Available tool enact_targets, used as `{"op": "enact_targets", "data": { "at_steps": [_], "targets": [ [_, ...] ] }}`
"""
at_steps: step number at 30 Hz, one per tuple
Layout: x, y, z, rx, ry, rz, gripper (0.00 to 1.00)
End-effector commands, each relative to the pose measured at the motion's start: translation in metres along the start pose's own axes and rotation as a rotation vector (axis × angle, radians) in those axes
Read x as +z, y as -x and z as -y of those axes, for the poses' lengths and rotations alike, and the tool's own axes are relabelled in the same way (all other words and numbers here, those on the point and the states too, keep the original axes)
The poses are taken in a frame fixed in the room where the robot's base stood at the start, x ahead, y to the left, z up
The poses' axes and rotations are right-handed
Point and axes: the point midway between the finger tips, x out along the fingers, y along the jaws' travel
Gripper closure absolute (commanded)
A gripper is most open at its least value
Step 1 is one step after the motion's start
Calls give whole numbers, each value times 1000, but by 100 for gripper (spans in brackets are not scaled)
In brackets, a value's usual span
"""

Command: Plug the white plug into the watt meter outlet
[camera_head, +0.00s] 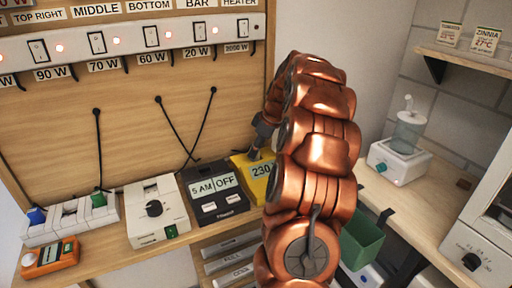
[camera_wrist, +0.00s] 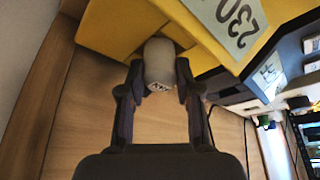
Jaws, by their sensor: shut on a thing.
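The yellow watt meter (camera_head: 253,189) stands on the shelf at the middle of the head view, its display reading 230. My arm covers its right side there. In the wrist view the watt meter (camera_wrist: 110,28) fills the top. My gripper (camera_wrist: 158,88) is shut on the pale, rounded white plug (camera_wrist: 160,62), which has small dark lettering on its near end. The plug's far end meets the yellow body in the picture. I cannot tell whether it is touching or seated, as the outlet is hidden.
A black timer (camera_head: 214,191) reading 5 AM OFF stands close left of the meter. A white dial box (camera_head: 157,211), a power strip (camera_head: 68,219) and an orange device (camera_head: 50,257) are further left. Black cables (camera_head: 98,150) hang down the board. A green bin (camera_head: 363,240) is at right.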

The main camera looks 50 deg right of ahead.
Motion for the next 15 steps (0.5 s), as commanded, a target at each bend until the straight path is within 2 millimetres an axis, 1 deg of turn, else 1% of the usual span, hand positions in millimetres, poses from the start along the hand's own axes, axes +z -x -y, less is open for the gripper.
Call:
{"op": "enact_targets", "data": {
  "at_steps": [3, 11, 12, 15],
  "targets": [
    [1, -3, 0, 0, 0, 0, 100],
    [1, -3, 0, 0, 0, 0, 100],
    [1, -3, 0, 0, 0, 0, 63],
    [1, -3, 0, 0, 0, 0, 52]
  ]
}}
